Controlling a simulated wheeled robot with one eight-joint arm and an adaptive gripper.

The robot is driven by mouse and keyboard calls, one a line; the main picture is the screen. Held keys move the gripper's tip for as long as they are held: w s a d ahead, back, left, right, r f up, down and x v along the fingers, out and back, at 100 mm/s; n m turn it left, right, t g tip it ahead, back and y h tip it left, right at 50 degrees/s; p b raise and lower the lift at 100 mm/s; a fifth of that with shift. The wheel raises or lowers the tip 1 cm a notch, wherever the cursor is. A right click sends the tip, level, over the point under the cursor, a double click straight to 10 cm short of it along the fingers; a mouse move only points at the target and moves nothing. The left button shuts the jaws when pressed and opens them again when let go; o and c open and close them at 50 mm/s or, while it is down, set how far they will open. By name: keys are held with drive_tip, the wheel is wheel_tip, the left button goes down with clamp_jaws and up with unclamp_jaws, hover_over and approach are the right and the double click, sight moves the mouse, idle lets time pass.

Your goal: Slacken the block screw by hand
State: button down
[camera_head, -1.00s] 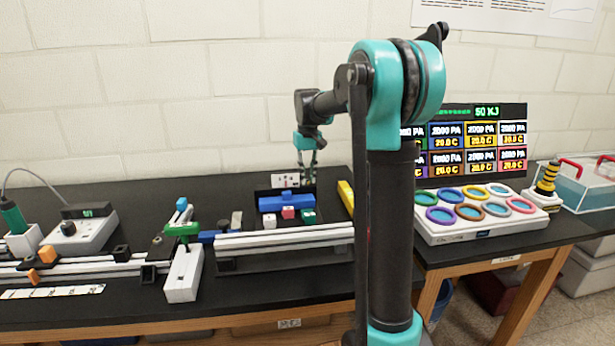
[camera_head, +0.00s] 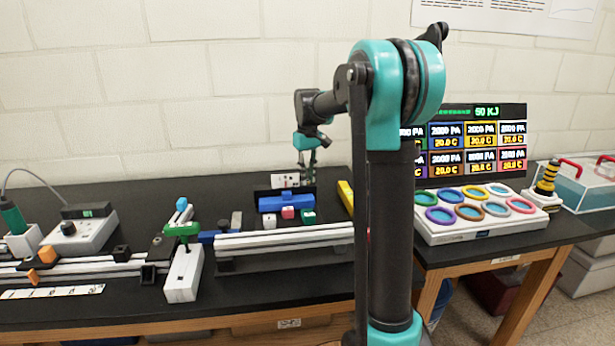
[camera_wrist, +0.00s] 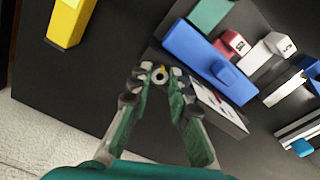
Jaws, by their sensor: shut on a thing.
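My gripper (camera_head: 307,168) hangs at the back of the bench, just above and behind the blue holder (camera_head: 286,203). In the wrist view my gripper (camera_wrist: 160,80) is shut on a small pale ring-shaped piece (camera_wrist: 160,74) with a dark centre and a touch of yellow. The piece is too small to name. A dark knob (camera_head: 223,226) stands by the extrusion rails (camera_head: 285,239), well in front and to the left of my gripper. I cannot tell which part is the block screw.
A marked white card (camera_head: 285,181) stands beside my gripper. Small white, red and green blocks sit before the blue holder. A yellow bar (camera_head: 346,197) lies to the right. A green-topped white piece (camera_head: 183,274) stands front left. Bare black bench lies back left.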

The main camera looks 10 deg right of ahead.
drive_tip(key=c, duration=1.4)
unclamp_jaws()
wheel_tip(320, 180, up, 12)
drive_tip(key=shift+f, duration=0.1)
